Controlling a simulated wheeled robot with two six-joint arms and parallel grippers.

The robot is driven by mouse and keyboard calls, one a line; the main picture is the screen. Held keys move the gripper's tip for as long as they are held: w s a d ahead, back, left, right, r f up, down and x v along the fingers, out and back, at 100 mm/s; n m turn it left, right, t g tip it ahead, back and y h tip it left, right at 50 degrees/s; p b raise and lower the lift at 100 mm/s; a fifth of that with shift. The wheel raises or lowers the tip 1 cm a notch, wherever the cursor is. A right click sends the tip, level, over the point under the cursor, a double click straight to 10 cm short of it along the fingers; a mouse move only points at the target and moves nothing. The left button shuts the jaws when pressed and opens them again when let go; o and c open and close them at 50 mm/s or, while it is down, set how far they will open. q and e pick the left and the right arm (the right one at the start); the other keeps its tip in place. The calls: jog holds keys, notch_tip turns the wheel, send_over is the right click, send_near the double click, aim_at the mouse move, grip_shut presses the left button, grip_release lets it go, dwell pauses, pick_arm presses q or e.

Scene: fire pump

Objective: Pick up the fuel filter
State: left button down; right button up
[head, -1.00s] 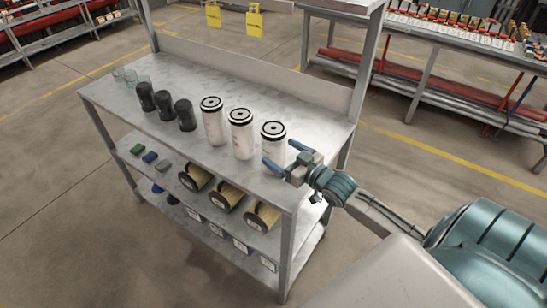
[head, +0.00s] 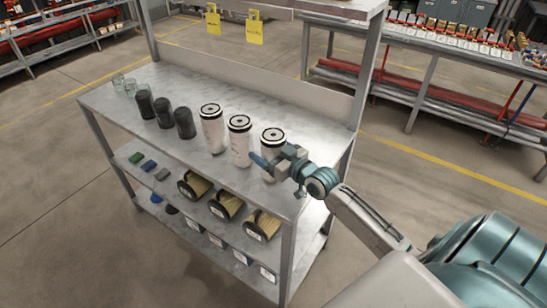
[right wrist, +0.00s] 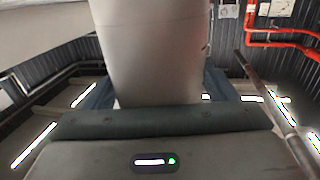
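Three white canister filters with black-ringed tops stand upright in a row on the shelf's top: a left one (head: 212,130), a middle one (head: 239,143) and a right one (head: 271,147). My right gripper (head: 272,157) is at the right white filter, with its fingers around the body. In the right wrist view this filter (right wrist: 150,50) fills the space between the two blue fingers. No clear gap shows there, and I cannot tell if the fingers press on it. The filter still stands on the shelf. My left gripper is not in view.
Several black filters (head: 164,112) and clear glass cups (head: 124,84) stand left on the metal shelf (head: 215,80). Yellow-and-black filters (head: 227,204) lie on the lower level. A shelf post (head: 367,70) rises behind and right of my gripper.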

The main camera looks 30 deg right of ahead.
jog(key=c, duration=1.1)
jog(key=shift+r, duration=0.15)
